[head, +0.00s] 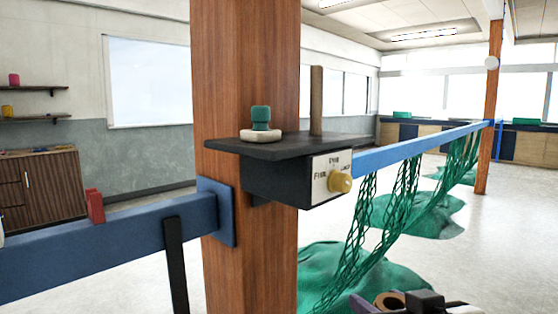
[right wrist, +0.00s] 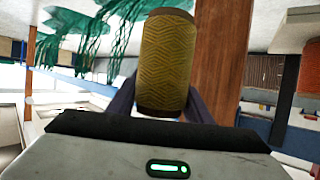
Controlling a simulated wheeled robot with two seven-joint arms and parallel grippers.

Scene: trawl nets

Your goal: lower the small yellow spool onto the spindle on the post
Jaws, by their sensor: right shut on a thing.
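The small yellow spool (right wrist: 166,62) has a woven diamond pattern and stands large in the right wrist view, between my right gripper's fingers. My right gripper (right wrist: 160,100) is shut on it. In the head view the spool (head: 390,300) shows only as a tan end with a dark hole at the bottom edge. The spindle (head: 316,101) is a bare wooden peg upright on the dark shelf (head: 290,146) fixed to the wooden post (head: 245,60). The spool is lower in the picture than the spindle and right of it, apart from it. My left gripper is not in view.
A green spool (head: 261,117) on a pale round base (head: 261,136) stands on the shelf, left of the spindle. A yellow knob (head: 340,182) sticks out of the shelf box. A blue rail (head: 420,145) with hanging green nets (head: 400,210) runs off right. Air above the shelf is open.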

